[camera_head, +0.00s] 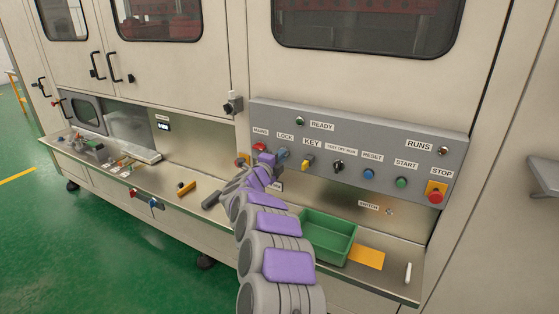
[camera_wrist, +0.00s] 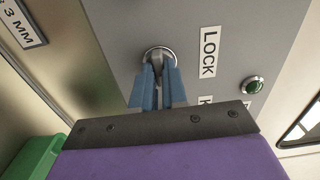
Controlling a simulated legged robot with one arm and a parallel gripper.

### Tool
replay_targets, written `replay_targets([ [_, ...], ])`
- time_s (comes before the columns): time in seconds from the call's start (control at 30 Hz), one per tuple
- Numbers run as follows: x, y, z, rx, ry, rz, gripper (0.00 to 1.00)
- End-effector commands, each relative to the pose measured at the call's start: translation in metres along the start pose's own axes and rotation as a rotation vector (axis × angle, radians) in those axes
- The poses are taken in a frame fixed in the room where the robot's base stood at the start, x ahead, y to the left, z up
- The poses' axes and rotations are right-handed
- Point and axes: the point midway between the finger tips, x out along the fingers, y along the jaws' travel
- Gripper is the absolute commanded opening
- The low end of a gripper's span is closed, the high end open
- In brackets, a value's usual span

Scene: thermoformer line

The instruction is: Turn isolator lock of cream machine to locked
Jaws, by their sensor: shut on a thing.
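The cream machine (camera_head: 360,75) carries a grey sloped control panel (camera_head: 375,118) with labelled controls. The isolator lock (camera_wrist: 158,52) sits beside the LOCK label (camera_wrist: 208,52) in the wrist view; it has a round silver collar and a dark grip piece. My gripper (camera_wrist: 158,78) has its blue fingers on both sides of that piece and is shut on it. In the head view my gripper (camera_head: 281,154) is at the panel's left part, below the LOCK label, and mostly hides the lock. The fingers cover much of the grip piece, so I cannot tell its exact angle.
Close by are a yellow KEY switch (camera_head: 308,161), a black selector (camera_head: 338,166) and a red knob (camera_head: 243,160). The red STOP button (camera_head: 436,196) is at the far right. A green bin (camera_head: 328,234) and a yellow card (camera_head: 367,257) lie on the ledge below.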

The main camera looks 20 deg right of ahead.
Motion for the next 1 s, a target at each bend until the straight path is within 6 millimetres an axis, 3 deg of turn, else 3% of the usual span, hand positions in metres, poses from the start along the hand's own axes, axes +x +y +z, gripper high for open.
replay_targets([
  [0.03, 0.0004, 0.0073, -0.0018, 0.01, 0.004, 0.011, 0.0],
  [0.6, 0.0011, 0.0087, -0.0019, 0.041, 0.005, 0.013, 0.0],
  [0.63, 0.0011, 0.0088, -0.0019, 0.041, 0.005, 0.013, 0.14],
  [0.8, 0.0011, 0.0073, -0.0014, 0.041, 0.004, 0.011, 0.3],
  [0.9, 0.0009, 0.0055, -0.0012, 0.041, 0.004, 0.008, 0.38],
  [1.0, 0.0007, 0.0042, -0.001, 0.041, 0.003, 0.006, 0.38],
])
